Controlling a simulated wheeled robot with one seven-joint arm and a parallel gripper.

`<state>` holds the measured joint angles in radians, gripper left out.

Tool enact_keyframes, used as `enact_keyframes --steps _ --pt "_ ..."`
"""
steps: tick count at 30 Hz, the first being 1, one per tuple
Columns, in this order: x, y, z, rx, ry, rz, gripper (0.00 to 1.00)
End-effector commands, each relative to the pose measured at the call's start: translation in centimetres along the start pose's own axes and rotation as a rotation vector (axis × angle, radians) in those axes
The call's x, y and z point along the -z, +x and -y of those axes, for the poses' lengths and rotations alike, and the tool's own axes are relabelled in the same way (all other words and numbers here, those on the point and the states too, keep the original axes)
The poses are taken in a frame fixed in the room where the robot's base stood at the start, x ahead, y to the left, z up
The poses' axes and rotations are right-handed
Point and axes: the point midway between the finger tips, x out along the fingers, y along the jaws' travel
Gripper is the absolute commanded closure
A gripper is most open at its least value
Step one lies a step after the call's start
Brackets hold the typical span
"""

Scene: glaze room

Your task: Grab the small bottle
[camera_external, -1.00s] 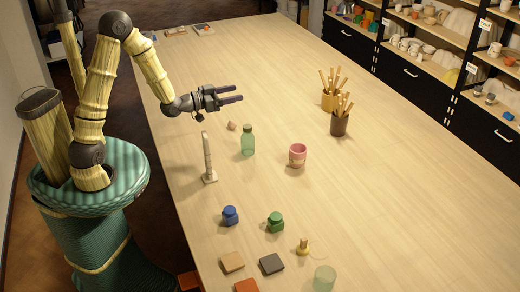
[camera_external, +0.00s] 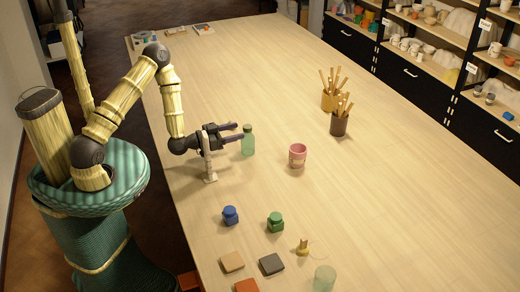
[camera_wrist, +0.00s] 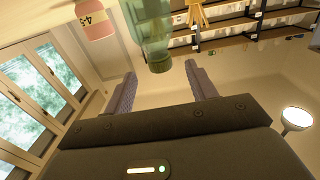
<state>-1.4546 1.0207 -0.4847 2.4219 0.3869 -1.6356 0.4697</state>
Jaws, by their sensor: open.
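The small bottle (camera_external: 248,142) is pale green and see-through with a darker cap, and it stands upright on the table. My gripper (camera_external: 240,132) is open and empty, level above the table, with its fingers pointing right at the bottle's upper part. In the wrist view the bottle (camera_wrist: 147,25) appears upside down, its cap end centred between the tips of my open fingers (camera_wrist: 160,72). No finger visibly touches it. The exact gap cannot be told.
A slim pale stand (camera_external: 210,176) is right by my gripper, its upper part overlapping it. Blue (camera_external: 230,216) and green (camera_external: 275,222) jars are nearer the front. Brush pots (camera_external: 339,123) stand further right.

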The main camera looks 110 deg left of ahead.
Motion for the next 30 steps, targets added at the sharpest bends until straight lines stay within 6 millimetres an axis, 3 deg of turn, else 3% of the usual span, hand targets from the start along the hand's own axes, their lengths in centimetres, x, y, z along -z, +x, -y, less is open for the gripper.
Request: enact_keyframes --steps 22,30 --pt "0.1 2.1 0.0 0.000 -0.001 0.001 0.43" --pt "0.3 5.7 0.0 0.000 -0.002 0.000 0.43"
